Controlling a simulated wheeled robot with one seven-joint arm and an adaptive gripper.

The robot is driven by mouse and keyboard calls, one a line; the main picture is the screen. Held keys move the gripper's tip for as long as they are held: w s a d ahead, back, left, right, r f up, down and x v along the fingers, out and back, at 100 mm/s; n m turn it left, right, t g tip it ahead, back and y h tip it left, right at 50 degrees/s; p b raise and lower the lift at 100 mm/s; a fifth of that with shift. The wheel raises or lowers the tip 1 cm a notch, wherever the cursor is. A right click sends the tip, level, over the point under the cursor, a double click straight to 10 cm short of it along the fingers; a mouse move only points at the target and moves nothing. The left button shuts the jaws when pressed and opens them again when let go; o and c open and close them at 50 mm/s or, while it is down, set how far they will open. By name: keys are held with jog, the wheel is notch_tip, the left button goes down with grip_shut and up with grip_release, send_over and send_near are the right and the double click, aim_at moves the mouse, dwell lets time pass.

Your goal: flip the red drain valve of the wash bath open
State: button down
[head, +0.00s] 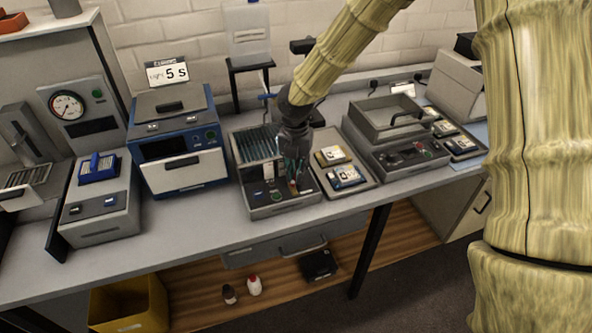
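The wash bath appears to be the grey unit (243,190) with a ribbed basin near the middle of the bench. My gripper (294,178) points down over its front right part. A small orange-red piece (293,188) shows right at my fingertips and may be the drain valve. It is partly hidden, and I cannot tell its position or whether my fingers touch it. The fingers are dark and too small in the picture to show whether they are open or shut.
A blue-and-white device (182,165) stands to the left. A tray with small labelled items (345,178) and a lidded grey unit (392,130) stand to the right. A white tank (247,32) on a stand is behind. A yellow bin (128,308) is below the bench.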

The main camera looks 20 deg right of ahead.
jog(key=shift+n, duration=0.3)
jog(key=n+p, duration=0.1)
jog(key=n, duration=0.1)
jog(key=a+n+p, duration=0.1)
jog(key=shift+w+r+n+p, duration=0.1)
jog(key=shift+w+n+p, duration=0.1)
jog(key=shift+n+p, duration=0.2)
jog(key=shift+a+n+p, duration=0.3)
jog(key=shift+n+p, duration=0.45)
jog(key=shift+n, duration=0.45)
jog(key=shift+f, duration=0.2)
jog(key=c, duration=1.7)
grip_release()
jog(key=shift+c, duration=0.2)
notch_tip(320, 180, up, 12)
